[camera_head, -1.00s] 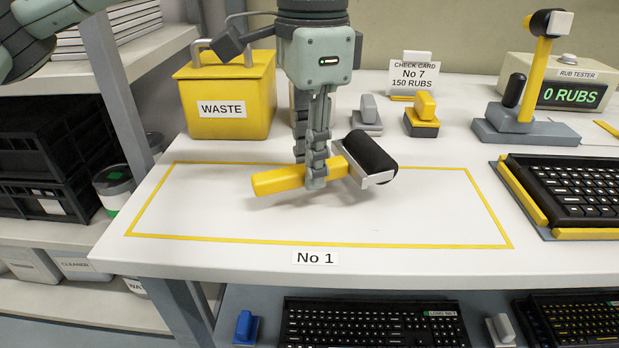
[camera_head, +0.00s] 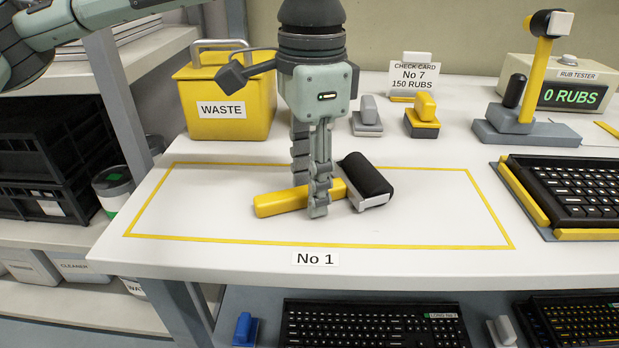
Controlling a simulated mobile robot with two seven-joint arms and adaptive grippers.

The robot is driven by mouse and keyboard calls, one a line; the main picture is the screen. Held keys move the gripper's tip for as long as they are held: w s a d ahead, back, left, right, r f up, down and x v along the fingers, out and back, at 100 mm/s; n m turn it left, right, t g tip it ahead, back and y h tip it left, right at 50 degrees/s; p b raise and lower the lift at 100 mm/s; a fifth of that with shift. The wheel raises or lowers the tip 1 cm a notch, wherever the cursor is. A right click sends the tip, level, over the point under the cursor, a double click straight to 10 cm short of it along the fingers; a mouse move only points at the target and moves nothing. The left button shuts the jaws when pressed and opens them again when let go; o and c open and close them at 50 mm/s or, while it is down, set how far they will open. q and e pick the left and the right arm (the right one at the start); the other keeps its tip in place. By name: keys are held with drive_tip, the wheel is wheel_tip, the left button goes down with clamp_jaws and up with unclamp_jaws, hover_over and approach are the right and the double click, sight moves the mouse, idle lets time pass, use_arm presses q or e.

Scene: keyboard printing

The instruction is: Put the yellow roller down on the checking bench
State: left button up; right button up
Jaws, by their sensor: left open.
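The yellow roller has a yellow handle (camera_head: 278,203) and a black roll (camera_head: 368,176) in a pale metal frame. It lies on the white checking bench (camera_head: 430,222), inside the yellow outlined area marked No 1. Its handle points left and its roll is to the right. My left gripper (camera_head: 312,200) points down over the handle, close to the roll end. Its fingers are open around or beside the handle and hide part of it. My right gripper is not in view.
A yellow WASTE bin (camera_head: 252,90) stands behind the outlined area. Two small stamp-like blocks (camera_head: 424,110), a check card (camera_head: 411,76) and a rub tester (camera_head: 563,85) are at the back. A keyboard (camera_head: 580,190) in a yellow-edged holder is at right. The outlined area is otherwise clear.

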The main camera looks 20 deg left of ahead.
use_arm(q)
drive_tip(key=shift+r, duration=0.1)
wheel_tip(320, 180, up, 3)
drive_tip(key=shift+f, duration=0.2)
wheel_tip(320, 180, up, 10)
drive_tip(key=p, duration=0.1)
drive_tip(key=shift+f+p, duration=0.25)
drive_tip(key=shift+p, duration=0.05)
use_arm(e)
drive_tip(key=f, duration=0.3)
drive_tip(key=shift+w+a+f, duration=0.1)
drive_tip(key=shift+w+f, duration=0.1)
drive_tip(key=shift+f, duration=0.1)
